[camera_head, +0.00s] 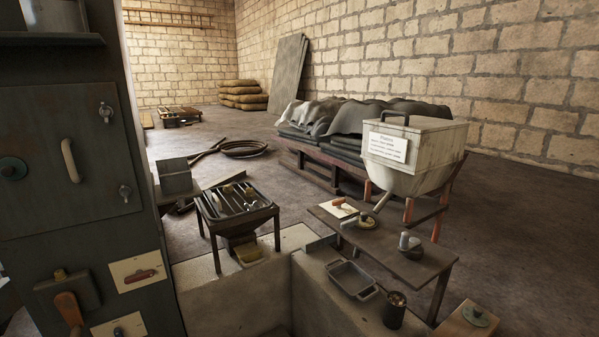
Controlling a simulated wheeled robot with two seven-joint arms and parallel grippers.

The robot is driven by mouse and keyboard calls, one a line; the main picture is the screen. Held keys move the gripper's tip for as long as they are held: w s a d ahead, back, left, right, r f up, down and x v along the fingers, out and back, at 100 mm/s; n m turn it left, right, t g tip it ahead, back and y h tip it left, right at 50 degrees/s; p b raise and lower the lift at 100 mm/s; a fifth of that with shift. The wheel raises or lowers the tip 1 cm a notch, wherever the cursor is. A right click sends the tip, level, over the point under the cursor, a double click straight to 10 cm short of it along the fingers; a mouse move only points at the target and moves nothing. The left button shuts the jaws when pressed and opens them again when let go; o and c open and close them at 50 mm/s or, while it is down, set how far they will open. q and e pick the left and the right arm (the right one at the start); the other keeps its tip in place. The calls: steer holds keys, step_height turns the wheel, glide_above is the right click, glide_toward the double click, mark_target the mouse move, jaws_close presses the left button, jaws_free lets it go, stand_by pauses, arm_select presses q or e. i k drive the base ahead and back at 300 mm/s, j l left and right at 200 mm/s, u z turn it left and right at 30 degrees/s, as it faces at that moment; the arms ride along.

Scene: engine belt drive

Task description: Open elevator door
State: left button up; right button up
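A dark metal cabinet (100,245) stands close at the left edge of the view. Its front carries a flat door panel (45,185) that lies flush and looks closed; nothing labels it as the elevator door. A pale upright handle (71,160) sits near the panel's middle. An upper latch (106,112) and a lower latch (125,193) sit along the right edge. A round greenish knob (12,168) is at the far left, where the panel runs out of view. Neither of my grippers is in view.
Below the panel are an orange-brown lever (69,309) and a plate with a red handle (140,276). To the right stand a small tool table (238,214), a low bench (420,262) and a white hopper (425,145).

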mark_target(77, 163)
steer(key=u, duration=1.5)
